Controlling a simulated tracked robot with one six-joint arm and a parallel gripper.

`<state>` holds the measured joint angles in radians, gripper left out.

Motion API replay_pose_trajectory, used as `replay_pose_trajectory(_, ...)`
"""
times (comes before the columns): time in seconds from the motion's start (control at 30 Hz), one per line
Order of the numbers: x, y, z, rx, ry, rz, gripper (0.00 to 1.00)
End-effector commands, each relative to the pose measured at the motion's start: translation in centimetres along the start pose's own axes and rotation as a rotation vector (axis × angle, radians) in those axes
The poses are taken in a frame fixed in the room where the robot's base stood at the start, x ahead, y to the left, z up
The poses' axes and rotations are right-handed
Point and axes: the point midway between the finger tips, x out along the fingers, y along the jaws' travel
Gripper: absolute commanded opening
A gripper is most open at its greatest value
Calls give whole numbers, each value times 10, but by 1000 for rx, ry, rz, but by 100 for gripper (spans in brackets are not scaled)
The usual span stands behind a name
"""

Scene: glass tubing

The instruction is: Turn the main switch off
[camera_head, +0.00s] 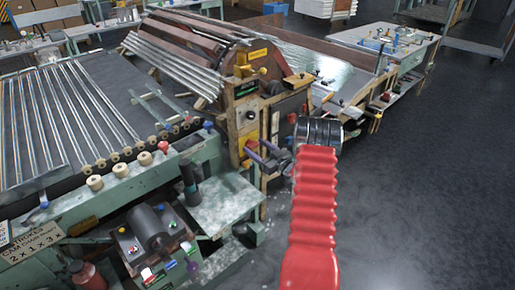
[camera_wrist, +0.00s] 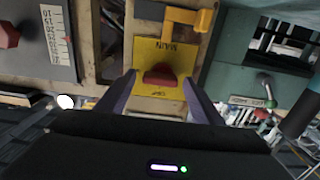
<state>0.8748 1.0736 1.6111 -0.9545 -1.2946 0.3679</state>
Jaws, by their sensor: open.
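The main switch is a red knob (camera_wrist: 160,75) on a yellow plate (camera_wrist: 180,56) with the word MAIN on it. In the head view the red knob (camera_head: 251,146) shows on the front of the wooden machine panel, just left of my fingertips. My gripper (camera_wrist: 159,82) is open, with one purple finger on each side of the knob in the wrist view. I cannot tell whether either finger touches it. In the head view my gripper (camera_head: 263,155) reaches left to the panel from my red arm.
A yellow lever (camera_wrist: 190,20) sits close beside the plate. A grey scale plate with a red knob (camera_wrist: 8,34) is at the left in the wrist view. A green bench (camera_head: 225,205) stands below the panel. Dark floor (camera_head: 430,190) is open at the right.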

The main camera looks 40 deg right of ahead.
Motion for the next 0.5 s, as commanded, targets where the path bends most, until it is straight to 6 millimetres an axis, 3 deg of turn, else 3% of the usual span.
replay_pose_trajectory(0.2, 0, 0, 0, 0, 0, 0, 60)
replay_pose_trajectory(0.5, 0, 0, 0, 0, -1, 0, 38)
